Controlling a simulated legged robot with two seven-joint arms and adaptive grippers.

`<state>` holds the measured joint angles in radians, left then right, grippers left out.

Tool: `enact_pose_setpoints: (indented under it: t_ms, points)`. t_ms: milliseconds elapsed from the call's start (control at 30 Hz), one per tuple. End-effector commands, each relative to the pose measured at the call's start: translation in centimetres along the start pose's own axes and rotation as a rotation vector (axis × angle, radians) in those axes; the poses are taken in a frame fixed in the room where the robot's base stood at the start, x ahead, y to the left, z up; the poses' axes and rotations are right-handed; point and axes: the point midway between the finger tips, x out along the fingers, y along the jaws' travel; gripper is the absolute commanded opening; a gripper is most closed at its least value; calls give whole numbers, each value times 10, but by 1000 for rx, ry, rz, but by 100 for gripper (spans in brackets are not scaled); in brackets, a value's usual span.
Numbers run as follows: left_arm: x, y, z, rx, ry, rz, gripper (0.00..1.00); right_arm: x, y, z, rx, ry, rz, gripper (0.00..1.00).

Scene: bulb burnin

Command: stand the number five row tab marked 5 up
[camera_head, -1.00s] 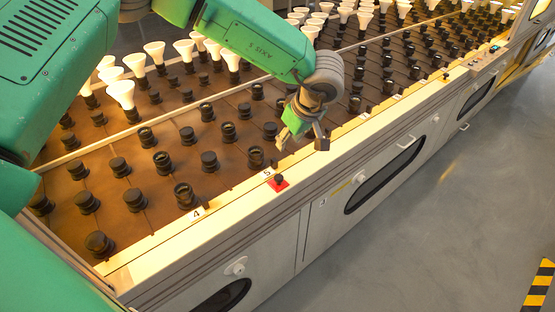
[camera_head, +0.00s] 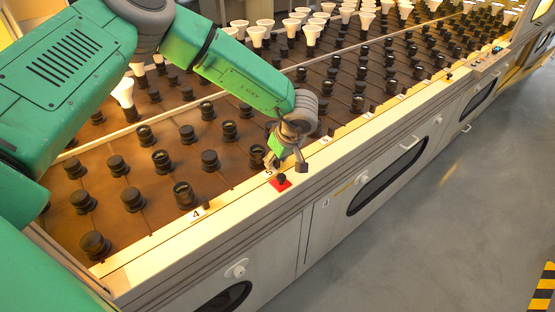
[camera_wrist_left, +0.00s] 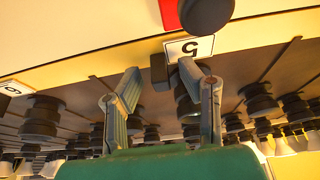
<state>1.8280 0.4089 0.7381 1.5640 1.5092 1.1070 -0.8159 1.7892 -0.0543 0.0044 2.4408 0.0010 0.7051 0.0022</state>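The row tab marked 5 (camera_head: 268,174) is a small white plate at the inner edge of the cream front rail. In the left wrist view the tab (camera_wrist_left: 196,47) shows upside down and seems to lie flat against the rail. My left gripper (camera_head: 287,165) is just above and beside it, partly covering it in the head view. In the left wrist view my left gripper (camera_wrist_left: 158,72) has its fingers apart, with the right fingertip close to the tab. A dark block shows between the fingertips; I cannot tell what it belongs to. Contact is unclear. My right gripper is not in view.
A red-based black knob (camera_head: 281,182) sits on the rail right beside the tab. The tab marked 4 (camera_head: 196,214) lies nearer, and another tab (camera_wrist_left: 12,88) is at the wrist view's left. Black sockets (camera_head: 162,160) fill the brown bed; white bulbs (camera_head: 123,92) stand farther back.

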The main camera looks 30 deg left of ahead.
Motion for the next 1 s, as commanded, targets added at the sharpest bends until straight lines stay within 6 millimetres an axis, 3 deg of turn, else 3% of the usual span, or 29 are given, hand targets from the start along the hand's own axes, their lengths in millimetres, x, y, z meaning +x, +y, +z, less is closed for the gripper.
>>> enact_pose_setpoints:
  t_ms: [33,100,567,1000]
  points:
    - [0,0,0,0,0,-1,20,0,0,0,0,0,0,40]
    - [0,0,0,0,0,-1,0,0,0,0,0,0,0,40]
    - [-5,0,3,6,70,0,0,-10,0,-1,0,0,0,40]
    - [-12,1,13,7,380,2,0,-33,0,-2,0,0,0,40]
